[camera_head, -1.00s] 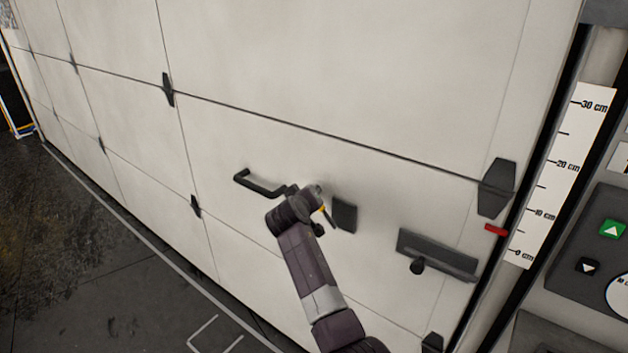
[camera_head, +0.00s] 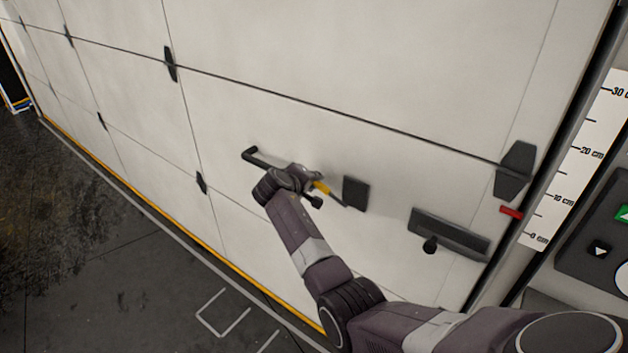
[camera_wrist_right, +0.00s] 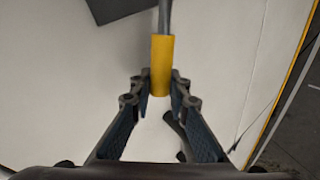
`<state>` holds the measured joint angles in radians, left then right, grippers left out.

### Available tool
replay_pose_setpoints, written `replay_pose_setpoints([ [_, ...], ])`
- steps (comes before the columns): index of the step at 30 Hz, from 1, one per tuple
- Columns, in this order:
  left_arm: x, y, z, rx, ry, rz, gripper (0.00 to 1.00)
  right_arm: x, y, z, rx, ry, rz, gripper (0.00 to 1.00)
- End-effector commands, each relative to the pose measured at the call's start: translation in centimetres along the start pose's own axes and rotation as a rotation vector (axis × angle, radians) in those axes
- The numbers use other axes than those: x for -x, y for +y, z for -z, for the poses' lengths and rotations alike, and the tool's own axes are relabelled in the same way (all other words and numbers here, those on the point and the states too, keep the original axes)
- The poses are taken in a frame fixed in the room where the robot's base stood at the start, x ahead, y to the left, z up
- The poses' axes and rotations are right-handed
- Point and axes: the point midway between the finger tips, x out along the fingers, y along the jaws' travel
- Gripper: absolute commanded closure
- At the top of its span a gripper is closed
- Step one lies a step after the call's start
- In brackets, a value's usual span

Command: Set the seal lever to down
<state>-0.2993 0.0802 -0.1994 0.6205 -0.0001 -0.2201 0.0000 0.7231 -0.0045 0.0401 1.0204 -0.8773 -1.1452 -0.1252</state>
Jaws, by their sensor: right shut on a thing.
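The seal lever is a grey rod with a yellow grip (camera_head: 321,187), set at a dark square plate (camera_head: 356,194) on the pale door. In the head view the rod runs from the plate up and left to my right gripper (camera_head: 312,188). In the right wrist view the yellow grip (camera_wrist_right: 162,62) stands between the fingertips of my right gripper (camera_wrist_right: 160,88), which is shut on it. My left gripper is not in view.
A dark bar handle (camera_head: 252,155) is close to the left of my right gripper. A dark plate with a black knob (camera_head: 430,245) is to the right. A scale (camera_head: 562,170) with a red marker (camera_head: 511,212) stands beside the door. A yellow strip (camera_head: 170,210) runs along the door's bottom edge.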

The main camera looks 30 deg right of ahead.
Motion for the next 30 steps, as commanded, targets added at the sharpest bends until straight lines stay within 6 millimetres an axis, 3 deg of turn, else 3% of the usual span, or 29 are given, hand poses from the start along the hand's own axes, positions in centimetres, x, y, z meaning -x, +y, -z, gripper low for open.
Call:
replay_pose_setpoints([
  [8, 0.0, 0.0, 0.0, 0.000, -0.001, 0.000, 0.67, 0.0, -0.1, -0.1, 0.005, -0.002, 0.001, 1.00],
  [9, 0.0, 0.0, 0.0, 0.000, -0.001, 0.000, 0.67, 0.0, -0.1, -0.1, 0.005, -0.002, 0.002, 0.81],
  [13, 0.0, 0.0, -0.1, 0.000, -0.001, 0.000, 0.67, 0.0, -0.1, -0.1, 0.004, -0.002, 0.002, 0.67],
  [23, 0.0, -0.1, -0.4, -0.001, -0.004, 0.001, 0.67, 0.1, -0.1, 0.0, 0.002, -0.001, 0.001, 0.66],
  [30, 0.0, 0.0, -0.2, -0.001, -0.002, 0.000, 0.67, 2.7, -0.1, 0.0, 0.000, 0.000, 0.002, 0.66],
])
